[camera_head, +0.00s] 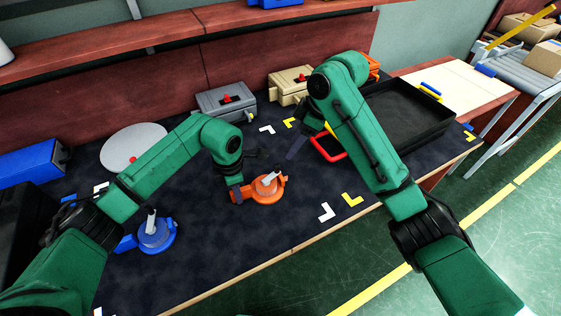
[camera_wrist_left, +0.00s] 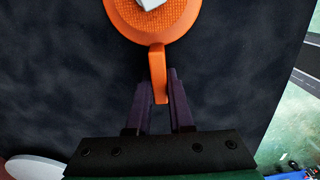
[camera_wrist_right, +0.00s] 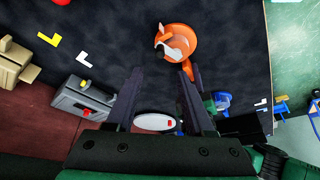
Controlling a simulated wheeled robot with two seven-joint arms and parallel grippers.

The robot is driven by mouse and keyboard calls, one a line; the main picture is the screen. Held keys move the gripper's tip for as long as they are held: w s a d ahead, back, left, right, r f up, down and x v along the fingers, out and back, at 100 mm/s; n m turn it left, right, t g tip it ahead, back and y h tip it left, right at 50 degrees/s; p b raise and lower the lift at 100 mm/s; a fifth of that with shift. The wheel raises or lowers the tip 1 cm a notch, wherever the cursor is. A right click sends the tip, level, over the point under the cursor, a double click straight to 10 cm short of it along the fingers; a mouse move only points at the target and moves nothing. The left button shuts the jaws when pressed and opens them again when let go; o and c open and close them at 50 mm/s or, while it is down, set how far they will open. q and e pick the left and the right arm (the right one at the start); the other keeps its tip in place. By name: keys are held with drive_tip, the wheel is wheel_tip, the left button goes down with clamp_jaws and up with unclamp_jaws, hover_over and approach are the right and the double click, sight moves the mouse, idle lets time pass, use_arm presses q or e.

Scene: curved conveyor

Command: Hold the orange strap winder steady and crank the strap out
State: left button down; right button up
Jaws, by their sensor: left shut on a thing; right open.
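The orange strap winder (camera_head: 268,191) lies on the dark mat near the middle of the table's front. It is a round orange body with a light grey crank on top and a short tab on one side. My left gripper (camera_wrist_left: 158,90) is shut on that tab, one finger on each side. The winder also shows in the right wrist view (camera_wrist_right: 181,42), above the fingers. My right gripper (camera_wrist_right: 158,72) is open and empty, raised behind the winder and to its right in the head view, apart from it.
A blue winder (camera_head: 157,236) with a grey crank sits to the left. A white disc (camera_head: 131,146), grey box (camera_head: 226,103), beige box (camera_head: 290,86) and black tray (camera_head: 405,112) stand farther back. A red-handled item (camera_head: 328,149) lies under my right arm. The mat around the orange winder is mostly clear.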

sight(277, 166)
drive_tip(key=x, duration=1)
drive_tip(key=shift+a+f, duration=0.1)
drive_tip(key=shift+f, duration=0.2)
drive_tip(key=shift+c, duration=0.3)
clamp_jaws()
